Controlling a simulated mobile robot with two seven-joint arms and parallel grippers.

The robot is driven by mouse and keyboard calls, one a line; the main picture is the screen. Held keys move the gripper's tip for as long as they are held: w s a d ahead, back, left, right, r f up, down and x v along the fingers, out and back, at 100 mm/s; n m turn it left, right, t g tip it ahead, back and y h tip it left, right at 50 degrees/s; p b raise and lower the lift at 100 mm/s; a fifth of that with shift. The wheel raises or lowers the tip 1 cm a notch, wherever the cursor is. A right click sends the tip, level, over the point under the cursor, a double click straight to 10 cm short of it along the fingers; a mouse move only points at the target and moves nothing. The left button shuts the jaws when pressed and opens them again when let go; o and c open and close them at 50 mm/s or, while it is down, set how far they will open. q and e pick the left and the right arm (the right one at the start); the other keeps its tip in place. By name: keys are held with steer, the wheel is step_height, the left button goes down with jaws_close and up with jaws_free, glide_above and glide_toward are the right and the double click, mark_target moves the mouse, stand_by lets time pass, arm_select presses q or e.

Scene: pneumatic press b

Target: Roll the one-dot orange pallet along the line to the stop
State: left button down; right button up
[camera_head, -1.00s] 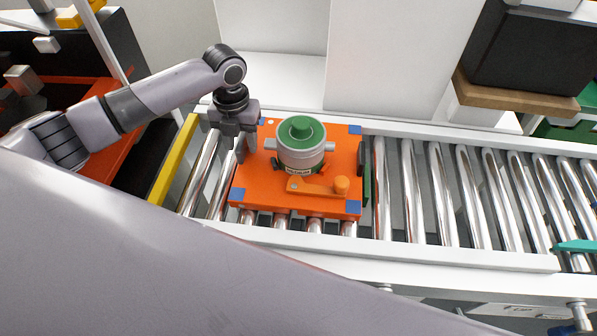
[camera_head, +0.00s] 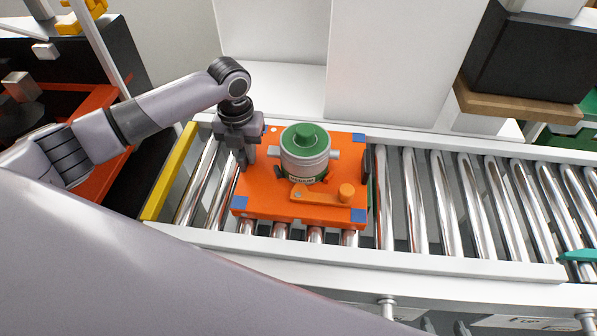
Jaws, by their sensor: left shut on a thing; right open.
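The orange pallet (camera_head: 268,200) lies flat on the metal rollers of the line, left of the middle in the head view. It has blue corner patches and a white dot near its far left corner. A grey cylinder with a green top (camera_head: 304,150) stands on it, with an orange lever (camera_head: 322,195) in front. My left gripper (camera_head: 244,166) points down at the pallet's far left edge and is shut on the pallet there. The exact contact is hard to see. My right gripper is out of view.
Shiny rollers (camera_head: 450,200) run clear to the right between white rails. A narrow dark green and black part (camera_head: 369,165) stands close against the pallet's right edge. A yellow bar (camera_head: 170,170) crosses the line's left end. A teal part (camera_head: 578,256) shows at far right.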

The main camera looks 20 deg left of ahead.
mark_target(279, 151)
arm_select(q)
steer(key=shift+w+d+r, duration=0.1)
steer(key=shift+w+d, duration=0.05)
steer(key=shift+d, duration=0.45)
steer(key=shift+w+d, duration=0.15)
steer(key=shift+d, duration=0.4)
steer(key=shift+w+d+p, duration=0.15)
steer(key=shift+w+d, duration=0.05)
steer(key=shift+d, duration=0.7)
steer(key=shift+w+d+p, duration=0.15)
steer(key=shift+d, duration=0.7)
steer(key=shift+w+d+p, duration=0.15)
steer(key=shift+w+d, duration=0.05)
steer(key=shift+d, duration=0.7)
steer(key=shift+w+d, duration=0.2)
steer(key=shift+d, duration=0.7)
steer(key=shift+w+d, duration=0.25)
steer(key=shift+d, duration=0.65)
steer(key=shift+w+d, duration=0.2)
steer(key=shift+d, duration=0.7)
